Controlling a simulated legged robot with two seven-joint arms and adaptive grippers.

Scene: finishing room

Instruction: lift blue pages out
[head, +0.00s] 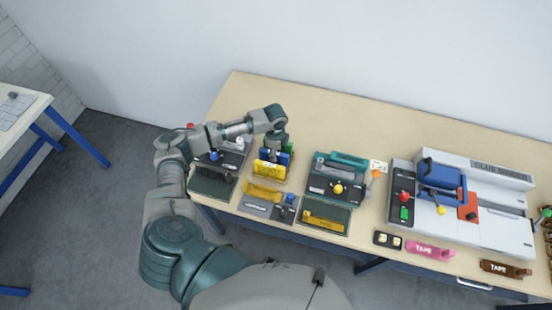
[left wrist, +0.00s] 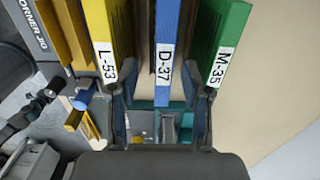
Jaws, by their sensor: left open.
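The blue pages (left wrist: 167,60), labelled D-37, stand on edge between a yellow block (left wrist: 107,40) labelled L-53 and a green block (left wrist: 222,40) labelled M-35. In the head view the blue pages (head: 284,159) are partly hidden behind the yellow block (head: 270,172). My left gripper (left wrist: 161,112) is open, with one finger on each side of the blue pages and gaps to both. In the head view my left gripper (head: 276,143) is above this row, its fingertips hard to make out. My right gripper is not in view.
The tabletop (head: 300,110) behind is clear.

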